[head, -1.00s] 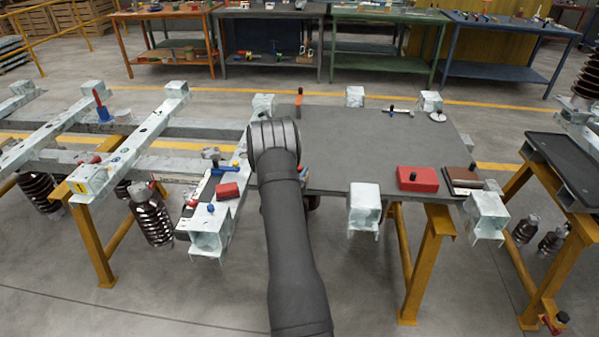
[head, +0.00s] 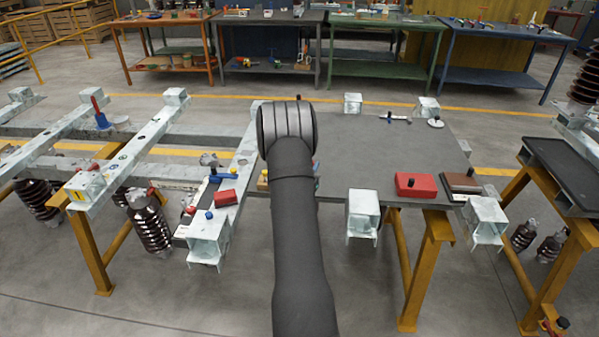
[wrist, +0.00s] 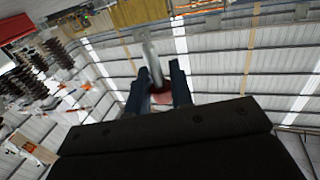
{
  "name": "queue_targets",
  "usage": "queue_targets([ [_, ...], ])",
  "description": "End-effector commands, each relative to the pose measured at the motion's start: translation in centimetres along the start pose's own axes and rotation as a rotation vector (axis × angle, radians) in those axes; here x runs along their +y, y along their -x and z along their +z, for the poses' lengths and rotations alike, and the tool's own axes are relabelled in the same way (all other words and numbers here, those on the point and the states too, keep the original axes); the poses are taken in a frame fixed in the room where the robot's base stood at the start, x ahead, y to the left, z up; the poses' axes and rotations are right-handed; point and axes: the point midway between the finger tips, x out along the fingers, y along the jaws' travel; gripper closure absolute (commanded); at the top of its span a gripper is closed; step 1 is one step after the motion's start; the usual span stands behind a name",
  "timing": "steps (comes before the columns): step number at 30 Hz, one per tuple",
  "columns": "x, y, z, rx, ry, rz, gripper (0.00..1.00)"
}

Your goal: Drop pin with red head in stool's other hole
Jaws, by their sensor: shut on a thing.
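In the wrist view my gripper (wrist: 160,88) is shut on a pin with a red head (wrist: 160,97). The red head sits between the two dark fingers, and the grey shank (wrist: 152,66) sticks out past the fingertips. In the head view my arm hides the gripper and the pin. I cannot clearly pick out the stool or its holes in either view.
Pale steel beams (head: 135,145) lie to the left. Much of the tabletop's middle is clear.

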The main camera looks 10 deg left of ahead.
Motion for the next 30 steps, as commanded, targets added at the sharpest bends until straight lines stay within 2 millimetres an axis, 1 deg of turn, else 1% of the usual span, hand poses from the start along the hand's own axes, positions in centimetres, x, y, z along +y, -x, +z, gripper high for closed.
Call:
queue_targets([
  [1,1.4,0.0,-0.9,0.001,0.001,0.004,1.00],
  [3,2.8,0.2,-1.7,0.001,0.000,0.004,1.00],
  [7,4.8,0.4,-2.9,0.001,0.001,0.002,1.00],
  [9,5.5,0.5,-3.3,0.000,0.000,0.001,1.00],
  [11,5.8,0.6,-3.6,0.000,0.001,-0.004,1.00],
  [14,5.1,1.3,-3.9,0.003,0.004,-0.032,1.00],
  [17,2.7,3.0,-4.2,0.008,0.009,-0.097,1.00],
  [20,-0.8,5.6,-4.4,0.014,0.016,-0.196,1.00],
  [21,-2.3,6.8,-4.5,0.017,0.017,-0.241,1.00],
  [23,-4.6,8.9,-4.7,0.021,0.020,-0.311,1.00],
  [24,-6.0,10.3,-4.7,0.022,0.021,-0.357,1.00],
  [26,-8.1,12.5,-4.9,0.026,0.022,-0.428,1.00],
  [27,-9.4,14.0,-5.0,0.027,0.021,-0.475,1.00],
  [29,-11.2,16.4,-5.0,0.026,0.022,-0.546,1.00],
  [30,-12.4,18.1,-5.1,0.027,0.020,-0.594,1.00],
])
